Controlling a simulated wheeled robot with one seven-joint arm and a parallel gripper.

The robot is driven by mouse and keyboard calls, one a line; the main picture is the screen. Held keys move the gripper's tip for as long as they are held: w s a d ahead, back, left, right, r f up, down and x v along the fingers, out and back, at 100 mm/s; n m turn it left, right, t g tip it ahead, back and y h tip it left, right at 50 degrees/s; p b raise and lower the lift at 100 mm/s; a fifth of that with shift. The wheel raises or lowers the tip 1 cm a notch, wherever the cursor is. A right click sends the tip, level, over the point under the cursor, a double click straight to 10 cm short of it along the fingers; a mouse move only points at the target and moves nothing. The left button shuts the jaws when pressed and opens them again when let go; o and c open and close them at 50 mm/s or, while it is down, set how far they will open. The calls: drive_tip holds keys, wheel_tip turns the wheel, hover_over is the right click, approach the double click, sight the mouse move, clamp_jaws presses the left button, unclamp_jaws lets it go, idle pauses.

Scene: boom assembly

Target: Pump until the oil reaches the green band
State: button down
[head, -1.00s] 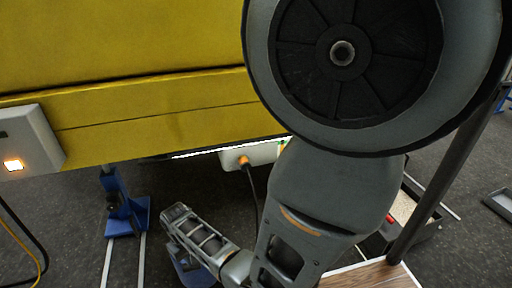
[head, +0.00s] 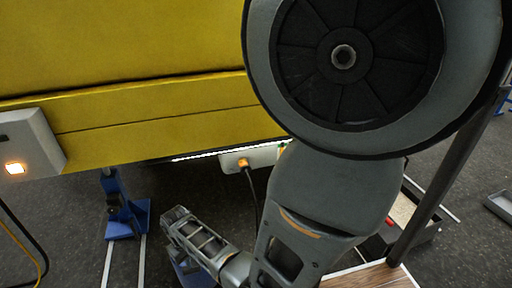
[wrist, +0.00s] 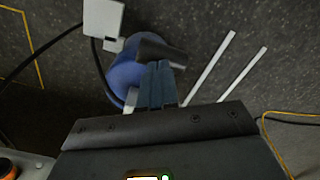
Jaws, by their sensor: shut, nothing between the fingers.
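In the wrist view my gripper (wrist: 160,84) is shut and empty. Its blue-grey fingertips overlap a blue rounded body (wrist: 122,76) with a dark grey piece (wrist: 152,47) across its top; contact cannot be told. The blue body looks like the pump. In the head view a blue part (head: 192,277) shows under my wrist, mostly hidden, and the fingers are hidden too. A pale box (head: 262,157) with an orange plug and a black hose sits below the yellow boom. A tiny green spot (head: 283,147) shows at its right end. No oil level or green band can be read.
The yellow boom (head: 130,115) spans the upper left, with a grey box (head: 30,145) and lit orange button on it. A blue stand (head: 125,217) stands on the floor at left. A wooden top (head: 370,276) and dark post (head: 440,185) are at right.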

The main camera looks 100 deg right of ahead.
wheel_tip(320, 180, up, 9)
drive_tip(key=p, duration=0.9)
drive_tip(key=shift+r, duration=0.2)
idle(0.8)
drive_tip(key=s+a+r+n+t+h, duration=0.2)
drive_tip(key=a+r+n+t, duration=0.15)
drive_tip(key=a, duration=0.45)
drive_tip(key=s+a+r+n+t+h, duration=0.2)
drive_tip(key=a+r+n+t, duration=0.15)
drive_tip(key=a, duration=0.55)
drive_tip(key=s+a+r+n+t+y, duration=0.1)
drive_tip(key=a+r, duration=0.4)
drive_tip(key=r, duration=0.5)
drive_tip(key=s+a+r+n+t+y, duration=0.1)
drive_tip(key=s+a+r+t, duration=0.2)
drive_tip(key=r, duration=0.7)
drive_tip(key=s+a+r+n+t+y, duration=0.2)
drive_tip(key=a+r+t, duration=0.2)
drive_tip(key=a+r, duration=0.3)
wheel_tip(320, 180, up, 4)
drive_tip(key=shift+p, duration=0.4)
